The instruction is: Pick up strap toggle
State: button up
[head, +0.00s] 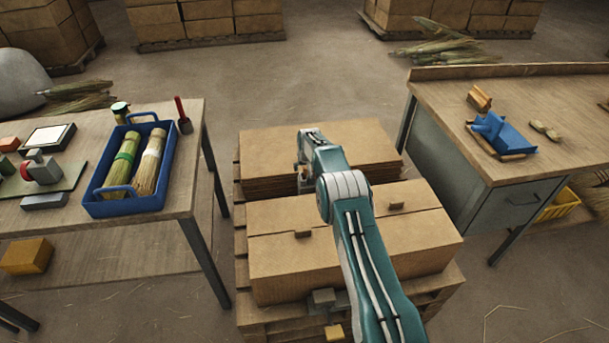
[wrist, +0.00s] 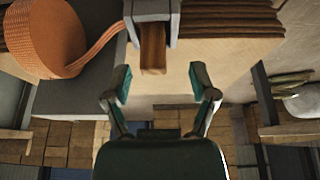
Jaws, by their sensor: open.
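In the wrist view, my gripper (wrist: 160,82) is open and empty, with its two teal-padded fingers spread apart. A brown block (wrist: 153,48), which looks like the strap toggle, sits at a grey metal bracket (wrist: 152,9) just beyond the fingertips, roughly centred between them. No finger visibly touches it. An orange strap coil (wrist: 42,38) lies to the left, its loose band running toward the bracket. In the head view, my gripper (head: 304,172) is over the rear cardboard stack, largely hidden by my arm; the toggle cannot be made out clearly there.
A closed carton (head: 270,262) with small brown blocks on top sits on a pallet (head: 262,317) in front. The left table holds a blue tray (head: 128,208) with two brush bundles. The right workbench (head: 447,101) holds a blue tool (head: 503,134). Floor is clear behind the pallet.

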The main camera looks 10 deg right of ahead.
jog(key=shift+w+d+f, duration=0.25)
jog(key=shift+d+f, duration=0.25)
jog(key=shift+a, duration=0.15)
jog(key=shift+a, duration=0.25)
jog(key=c, duration=1)
jog(key=shift+d, duration=0.25)
